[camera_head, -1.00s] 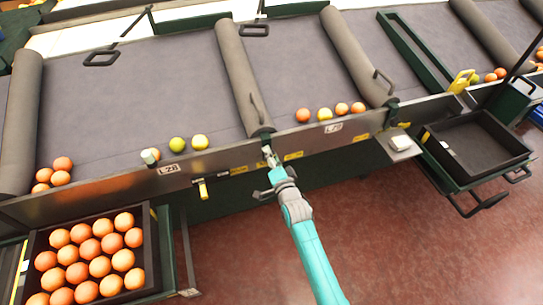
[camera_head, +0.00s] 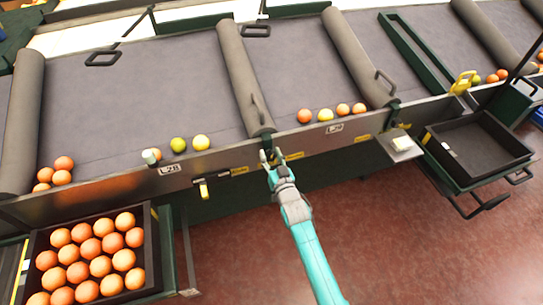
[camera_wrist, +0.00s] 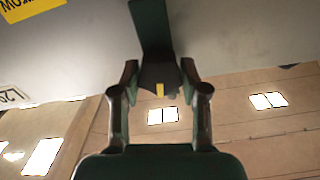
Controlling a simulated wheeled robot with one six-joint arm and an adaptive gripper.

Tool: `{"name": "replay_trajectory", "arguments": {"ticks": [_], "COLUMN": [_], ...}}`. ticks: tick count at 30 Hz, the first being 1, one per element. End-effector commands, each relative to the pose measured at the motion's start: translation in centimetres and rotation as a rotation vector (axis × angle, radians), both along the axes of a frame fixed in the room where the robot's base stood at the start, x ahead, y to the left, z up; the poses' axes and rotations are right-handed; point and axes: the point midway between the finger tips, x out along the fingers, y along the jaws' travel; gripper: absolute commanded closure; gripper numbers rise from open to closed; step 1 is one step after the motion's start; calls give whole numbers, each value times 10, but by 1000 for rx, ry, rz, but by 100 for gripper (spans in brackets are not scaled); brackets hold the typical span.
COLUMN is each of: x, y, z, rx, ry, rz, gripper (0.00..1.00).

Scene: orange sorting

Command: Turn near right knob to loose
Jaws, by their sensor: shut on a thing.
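My gripper (camera_head: 271,155) is at the front rail of the sorting table, at the foot of the divider between the two middle lanes. In the wrist view its two fingers (camera_wrist: 159,82) stand on either side of a dark knob (camera_wrist: 158,75) with a yellow mark and are shut on it. The yellow mark is upright in that picture. A dark green bracket (camera_wrist: 151,28) rises from the knob along the grey rail. In the head view the knob is mostly hidden by my gripper.
A grey roller divider (camera_head: 240,75) lies behind my gripper. Oranges and yellow-green fruit (camera_head: 200,142) rest along the rail (camera_head: 110,187). A full orange crate (camera_head: 150,240) stands at lower left, an empty black tray (camera_head: 485,150) at right. The red floor in front is open.

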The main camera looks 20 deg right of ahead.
Motion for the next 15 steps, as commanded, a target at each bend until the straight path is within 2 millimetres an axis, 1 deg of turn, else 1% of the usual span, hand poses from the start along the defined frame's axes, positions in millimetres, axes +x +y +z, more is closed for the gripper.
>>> {"name": "replay_trajectory", "arguments": {"ticks": [6,15], "x": [0,0], "y": [1,1], "z": [-1,-1], "rx": [-111,-176], "ry": [2,2], "rz": [0,0], "gripper": [91,90]}}
